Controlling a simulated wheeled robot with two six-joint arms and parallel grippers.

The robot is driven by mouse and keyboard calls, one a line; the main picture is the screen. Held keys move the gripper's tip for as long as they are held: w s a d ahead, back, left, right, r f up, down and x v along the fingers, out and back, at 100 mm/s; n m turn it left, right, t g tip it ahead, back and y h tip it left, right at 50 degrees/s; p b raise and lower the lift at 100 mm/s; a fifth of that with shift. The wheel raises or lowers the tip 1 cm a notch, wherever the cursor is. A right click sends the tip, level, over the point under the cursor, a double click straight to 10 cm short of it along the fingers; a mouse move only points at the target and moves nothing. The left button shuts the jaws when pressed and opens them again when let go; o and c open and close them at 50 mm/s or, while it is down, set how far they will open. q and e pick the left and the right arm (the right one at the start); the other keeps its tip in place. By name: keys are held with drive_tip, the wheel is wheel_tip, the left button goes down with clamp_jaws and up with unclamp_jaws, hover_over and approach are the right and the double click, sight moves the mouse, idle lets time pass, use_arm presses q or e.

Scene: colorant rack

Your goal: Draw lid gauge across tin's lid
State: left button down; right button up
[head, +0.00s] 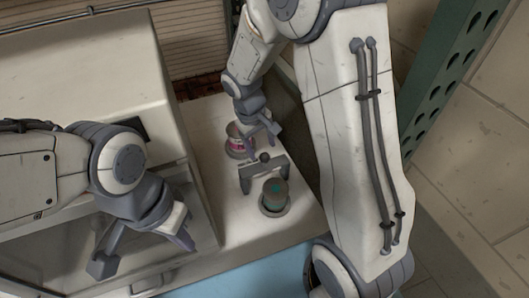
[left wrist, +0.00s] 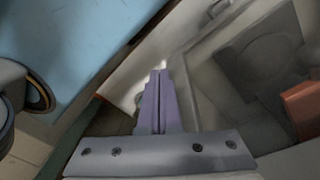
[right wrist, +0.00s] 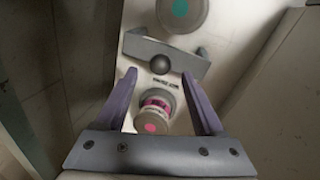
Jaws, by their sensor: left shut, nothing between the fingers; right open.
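The lid gauge looks like a grey bracket with a dark ball knob (right wrist: 160,64); in the head view, this gauge (head: 262,170) stands on the white counter between two tins. One tin with a pink band (head: 236,143) is behind it; its pink-dotted lid also shows in the right wrist view (right wrist: 151,122). The other tin, with a teal dot (head: 274,190), sits in a round ring in front of it. My right gripper (right wrist: 160,80) is open and empty, its fingers either side of the pink-banded tin and short of the gauge. My left gripper (left wrist: 158,75) is shut and empty, away from both tins.
A large cream cabinet (head: 85,65) with an open grey bay fills the left side. A light blue surface (head: 250,275) lies at the front. A green perforated post (head: 455,75) stands at the right. Small dark lettering marks the counter beside the gauge.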

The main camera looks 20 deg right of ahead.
sight(263, 154)
drive_tip(key=shift+d+f+p, duration=0.1)
drive_tip(key=shift+d+f, duration=0.05)
drive_tip(key=shift+f, duration=0.75)
drive_tip(key=shift+d+f+p, duration=0.1)
drive_tip(key=shift+d+f, duration=0.1)
drive_tip(key=shift+f, duration=0.7)
drive_tip(key=shift+d+f+p, duration=0.1)
drive_tip(key=shift+d+f, duration=0.05)
drive_tip(key=shift+f, duration=0.75)
clamp_jaws()
